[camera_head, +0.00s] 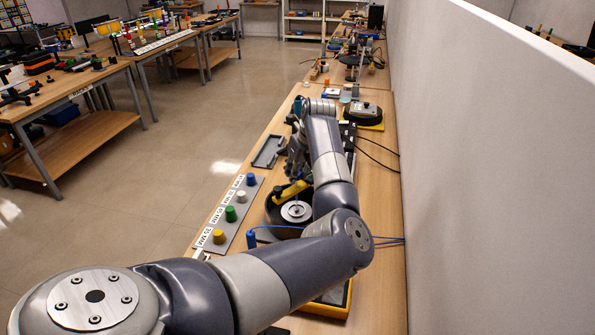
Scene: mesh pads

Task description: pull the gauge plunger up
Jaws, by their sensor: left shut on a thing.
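My left arm reaches in from the bottom left and bends forward over the bench. My left gripper (296,168) points down and is shut on the gauge plunger, which is too small and too covered to make out. Just in front of the gripper is a device with a yellow arm (290,191), a dark round body and a silver disc (296,211). My forearm hides part of this device. I cannot tell how high the plunger stands. My right gripper is not in view.
A grey strip with several coloured knobs (230,213) lies left of the device. An empty grey tray (268,151) lies beyond it. A black unit on a yellow base (364,115) stands at the back right. Blue cables run towards the grey wall (480,170) on the right.

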